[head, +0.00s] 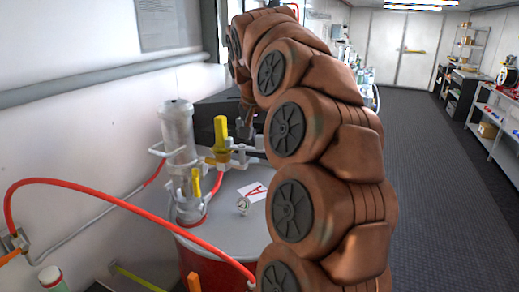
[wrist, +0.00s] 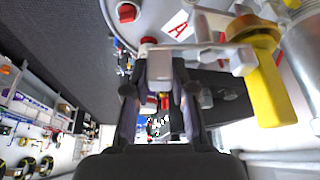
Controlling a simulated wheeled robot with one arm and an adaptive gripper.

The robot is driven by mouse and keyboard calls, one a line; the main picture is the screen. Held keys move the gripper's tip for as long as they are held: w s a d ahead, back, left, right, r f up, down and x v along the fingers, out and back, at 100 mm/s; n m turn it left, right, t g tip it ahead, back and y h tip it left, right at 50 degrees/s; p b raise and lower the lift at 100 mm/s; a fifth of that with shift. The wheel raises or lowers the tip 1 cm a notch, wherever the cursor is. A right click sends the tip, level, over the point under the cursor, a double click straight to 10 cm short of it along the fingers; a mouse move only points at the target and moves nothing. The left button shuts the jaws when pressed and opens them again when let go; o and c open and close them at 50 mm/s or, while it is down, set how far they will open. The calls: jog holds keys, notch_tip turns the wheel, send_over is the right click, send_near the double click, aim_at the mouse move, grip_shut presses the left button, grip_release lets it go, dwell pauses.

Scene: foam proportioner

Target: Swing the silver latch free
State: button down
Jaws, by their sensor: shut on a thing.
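The silver latch (wrist: 160,65) shows in the wrist view as a pale metal block on a bar, at the upper middle. My gripper (wrist: 160,88) has its dark fingers on either side of it and is shut on it. In the head view my gripper (head: 245,126) is small and dark, beside the fittings on top of the drum; the latch cannot be made out clearly there. A yellow lever handle (wrist: 267,85) is just right of the latch in the wrist view. It stands upright in the head view (head: 220,135).
A red hose (head: 110,200) arcs across the left. A dark box (head: 215,110) stands behind. The aisle floor (head: 430,170) is clear.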

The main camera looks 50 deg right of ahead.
jog(key=shift+w+d+f+n+t+b, duration=0.15)
jog(key=shift+d+n+t+b, duration=0.2)
jog(key=shift+n, duration=0.35)
jog(key=shift+w+d+r+n+t+y+p, duration=0.1)
jog(key=shift+w+d+n+t+y+p, duration=0.35)
jog(key=shift+n, duration=1.1)
jog(key=shift+w+d+r+n+t+y+p, duration=0.15)
jog(key=shift+w+n+y+p, duration=0.55)
jog(key=shift+n, duration=0.9)
jog(key=shift+w+d+f+n+t+y+p, duration=0.1)
jog(key=shift+w+d+n+t+y+p, duration=0.35)
jog(key=shift+n, duration=1.1)
jog(key=shift+w+a, duration=0.1)
jog(key=shift+w, duration=0.1)
jog(key=c, duration=1)
grip_release()
jog(key=shift+g, duration=0.3)
jog(key=shift+o, duration=0.2)
